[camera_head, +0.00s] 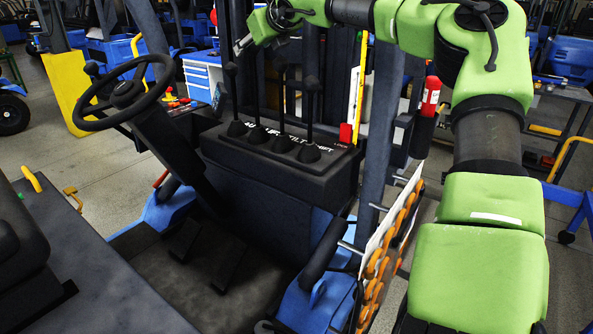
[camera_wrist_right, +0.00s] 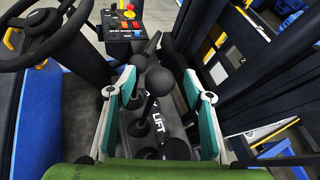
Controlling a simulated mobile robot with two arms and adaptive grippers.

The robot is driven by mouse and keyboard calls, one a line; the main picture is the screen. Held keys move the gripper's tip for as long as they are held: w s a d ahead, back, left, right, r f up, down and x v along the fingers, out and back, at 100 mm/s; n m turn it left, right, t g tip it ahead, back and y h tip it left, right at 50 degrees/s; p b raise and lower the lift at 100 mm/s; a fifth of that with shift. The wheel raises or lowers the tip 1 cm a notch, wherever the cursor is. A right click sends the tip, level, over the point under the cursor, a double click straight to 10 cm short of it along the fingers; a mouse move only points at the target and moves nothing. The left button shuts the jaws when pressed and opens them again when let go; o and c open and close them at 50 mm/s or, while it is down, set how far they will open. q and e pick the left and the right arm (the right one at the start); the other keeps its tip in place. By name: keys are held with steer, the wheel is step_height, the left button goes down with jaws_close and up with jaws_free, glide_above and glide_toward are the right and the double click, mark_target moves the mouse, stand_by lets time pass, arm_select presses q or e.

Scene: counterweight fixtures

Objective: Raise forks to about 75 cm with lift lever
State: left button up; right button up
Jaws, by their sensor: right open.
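A black lever console (camera_head: 285,165) carries several black levers in rubber boots, with white labels including TILT and LIFT. In the right wrist view, one round black knob (camera_wrist_right: 159,81) sits between my open fingers, apart from both pads. The forks and my left gripper are not in view.
The steering wheel (camera_head: 124,93) is left of the console. Dark mast uprights (camera_head: 378,120) and a red fire extinguisher (camera_head: 430,97) stand to the right. A panel (camera_wrist_right: 123,25) with red and yellow buttons lies beyond the levers.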

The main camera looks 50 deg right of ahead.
steer(key=shift+s+a+b, duration=0.15)
steer(key=shift+s+b, duration=0.15)
steer(key=shift+b, duration=0.2)
steer(key=b+v, duration=0.4)
steer(key=v, duration=0.5)
steer(key=shift+r+b, duration=0.2)
steer(key=shift+b, duration=0.1)
steer(key=shift+s+f, duration=0.1)
